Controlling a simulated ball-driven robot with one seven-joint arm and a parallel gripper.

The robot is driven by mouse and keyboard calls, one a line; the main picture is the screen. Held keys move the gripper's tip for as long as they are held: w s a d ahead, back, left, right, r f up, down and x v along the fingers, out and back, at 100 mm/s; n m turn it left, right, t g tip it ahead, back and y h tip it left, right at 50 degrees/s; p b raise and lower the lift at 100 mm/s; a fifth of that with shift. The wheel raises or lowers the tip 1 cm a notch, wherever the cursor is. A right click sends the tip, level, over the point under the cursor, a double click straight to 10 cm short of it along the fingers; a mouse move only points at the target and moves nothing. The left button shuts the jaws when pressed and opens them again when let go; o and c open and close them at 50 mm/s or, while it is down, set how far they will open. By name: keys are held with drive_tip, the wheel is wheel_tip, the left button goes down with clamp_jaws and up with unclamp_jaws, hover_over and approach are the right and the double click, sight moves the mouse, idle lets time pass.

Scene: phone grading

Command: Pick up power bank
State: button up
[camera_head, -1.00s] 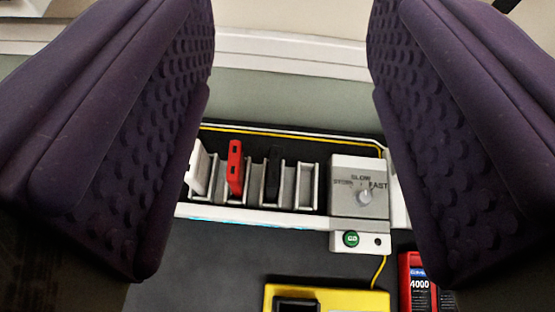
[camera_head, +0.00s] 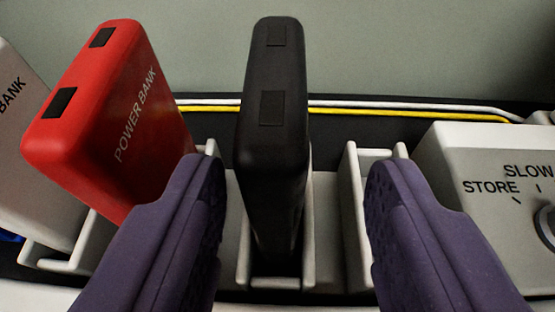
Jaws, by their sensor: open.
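A black power bank (camera_head: 272,130) stands upright in a slot of the grey rack (camera_head: 328,225). A red power bank (camera_head: 110,115) marked POWER BANK stands tilted in the slot to its left. A white power bank (camera_head: 25,160) is at the left edge, partly cut off by the picture. My gripper (camera_head: 290,180) is open, with purple padded fingers. The black power bank shows between the fingers, with a gap on each side. The left finger overlaps the lower part of the red power bank in the picture. The right finger is in front of an empty slot.
A grey control box (camera_head: 490,165) with a knob, marked STORE and SLOW, stands at the right, close to my right finger. Yellow and white cables (camera_head: 400,112) run behind the rack. A plain grey-green surface (camera_head: 400,50) fills the background.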

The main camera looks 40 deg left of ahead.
drive_tip(key=x, duration=0.2)
drive_tip(key=b+x, duration=0.1)
drive_tip(key=x, duration=0.1)
drive_tip(key=shift+s+a, duration=0.15)
drive_tip(key=shift+a, duration=0.2)
drive_tip(key=shift+w+a+f, duration=0.15)
drive_tip(key=shift+w+a, duration=0.05)
drive_tip(key=shift+w, duration=0.1)
drive_tip(key=shift+c, duration=0.5)
clamp_jaws()
